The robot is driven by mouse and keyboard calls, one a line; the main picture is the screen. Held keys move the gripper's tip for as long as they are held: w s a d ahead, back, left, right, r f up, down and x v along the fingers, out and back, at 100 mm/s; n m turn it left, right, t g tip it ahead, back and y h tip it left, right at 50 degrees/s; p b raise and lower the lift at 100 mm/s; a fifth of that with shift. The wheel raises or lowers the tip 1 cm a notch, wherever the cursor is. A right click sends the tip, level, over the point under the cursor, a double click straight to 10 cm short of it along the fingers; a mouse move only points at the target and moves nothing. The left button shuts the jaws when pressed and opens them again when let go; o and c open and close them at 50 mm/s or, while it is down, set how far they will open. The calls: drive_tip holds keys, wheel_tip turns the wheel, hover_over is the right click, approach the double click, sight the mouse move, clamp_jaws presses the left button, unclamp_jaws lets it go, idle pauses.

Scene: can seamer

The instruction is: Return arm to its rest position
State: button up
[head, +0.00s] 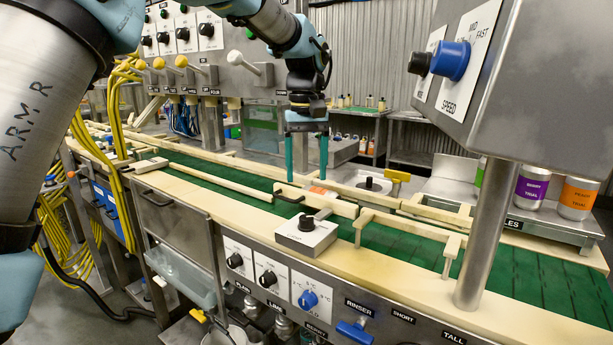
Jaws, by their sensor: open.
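My gripper (306,152) is in the upper middle of the head view, pointing down with its two teal fingers apart. It is open, and nothing shows between the fingers. It hangs over the far side of the green conveyor belt (400,242), near the wooden guide rails (235,179). I cannot tell exactly how high the fingertips are above the rail behind them. My arm comes down from the top left to the gripper.
A grey box with a black knob (306,232) sits at the belt's near edge. A metal post (483,235) carries the speed control box (470,70) at right. Labelled cans (532,186) stand at far right. Levers (250,68) stick out from the back panel left of my gripper.

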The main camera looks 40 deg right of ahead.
idle(0.3)
drive_tip(key=w+a+f+n, duration=0.1)
drive_tip(key=w+a+f, duration=0.35)
drive_tip(key=a, duration=0.85)
drive_tip(key=w+a+f+n, duration=0.2)
drive_tip(key=w+a, duration=0.6)
drive_tip(key=a, duration=0.4)
drive_tip(key=s+a+f, duration=0.2)
drive_tip(key=s+a, duration=0.1)
drive_tip(key=a, duration=0.5)
drive_tip(key=s+a+f+n+t, duration=0.1)
drive_tip(key=s+a+f, duration=0.1)
drive_tip(key=a, duration=0.6)
drive_tip(key=s+a+f+n, duration=0.1)
drive_tip(key=s+a+f, duration=0.1)
drive_tip(key=a, duration=0.6)
drive_tip(key=shift+s+f+t, duration=0.25)
drive_tip(key=shift+s+t, duration=0.05)
drive_tip(key=shift+s, duration=0.5)
